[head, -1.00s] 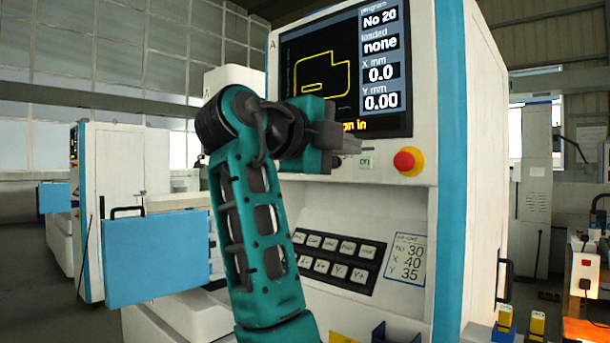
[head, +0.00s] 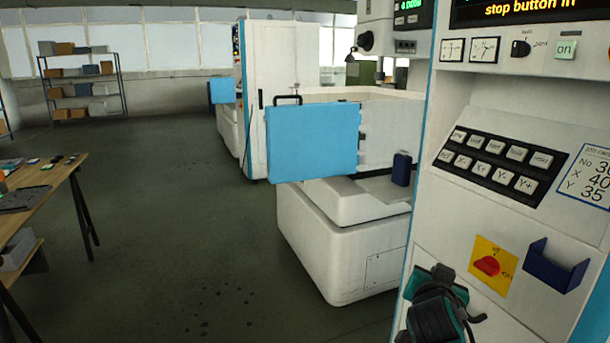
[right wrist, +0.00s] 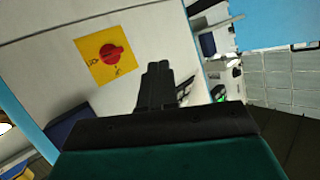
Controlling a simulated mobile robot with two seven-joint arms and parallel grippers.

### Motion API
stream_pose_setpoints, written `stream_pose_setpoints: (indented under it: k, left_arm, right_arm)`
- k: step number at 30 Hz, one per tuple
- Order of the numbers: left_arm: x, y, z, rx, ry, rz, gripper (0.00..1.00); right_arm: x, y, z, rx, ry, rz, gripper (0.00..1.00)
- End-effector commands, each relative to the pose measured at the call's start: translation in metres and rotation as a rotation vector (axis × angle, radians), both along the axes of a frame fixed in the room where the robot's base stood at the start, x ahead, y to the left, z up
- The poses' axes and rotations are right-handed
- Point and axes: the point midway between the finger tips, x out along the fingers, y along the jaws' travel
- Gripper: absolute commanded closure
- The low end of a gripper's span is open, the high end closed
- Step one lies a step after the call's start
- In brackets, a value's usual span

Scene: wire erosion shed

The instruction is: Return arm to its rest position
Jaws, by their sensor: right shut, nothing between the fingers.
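My right gripper (right wrist: 157,85) shows in the right wrist view. Its dark fingers are together and empty, in front of the white machine panel. In the head view, a teal and black part of my arm is at the bottom right, low before the machine; its fingertips cannot be made out there. A red rotary switch on a yellow plate (head: 492,263) is on the panel just above that arm part. It also shows in the right wrist view (right wrist: 110,52), left of the fingers and apart from them. My left gripper is not in view.
The machine's key panel (head: 495,160) and a dark blue holder (head: 554,266) are close at right. A blue door panel (head: 313,142) juts out at centre. A wooden table (head: 45,187) stands at left. The floor between is clear.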

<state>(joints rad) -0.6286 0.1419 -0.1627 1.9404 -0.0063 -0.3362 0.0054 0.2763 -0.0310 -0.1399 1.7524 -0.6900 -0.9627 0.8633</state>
Motion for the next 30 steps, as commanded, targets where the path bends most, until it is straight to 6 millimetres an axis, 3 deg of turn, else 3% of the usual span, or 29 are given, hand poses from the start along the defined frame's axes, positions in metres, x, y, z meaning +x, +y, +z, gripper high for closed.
stream_pose_setpoints:
  k: [1,6,12,15,20,24,30]
  left_arm:
    - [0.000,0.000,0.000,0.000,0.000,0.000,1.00]
    - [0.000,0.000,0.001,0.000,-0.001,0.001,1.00]
    - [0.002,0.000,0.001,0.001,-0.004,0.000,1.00]
    - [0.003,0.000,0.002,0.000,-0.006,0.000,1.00]
    - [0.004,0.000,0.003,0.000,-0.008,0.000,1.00]
    - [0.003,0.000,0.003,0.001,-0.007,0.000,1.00]
    - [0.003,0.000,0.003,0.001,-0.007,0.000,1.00]
  right_arm:
    - [-0.017,0.006,-0.036,-0.030,0.062,0.072,1.00]
    - [-0.079,0.030,-0.123,-0.107,0.199,0.315,1.00]
    - [-0.172,0.055,-0.193,-0.156,0.290,0.561,1.00]
    - [-0.214,0.064,-0.212,-0.167,0.309,0.645,1.00]
    - [-0.257,0.072,-0.225,-0.176,0.319,0.720,1.00]
    - [-0.270,0.074,-0.227,-0.180,0.318,0.741,1.00]
    - [-0.270,0.074,-0.227,-0.180,0.318,0.741,1.00]
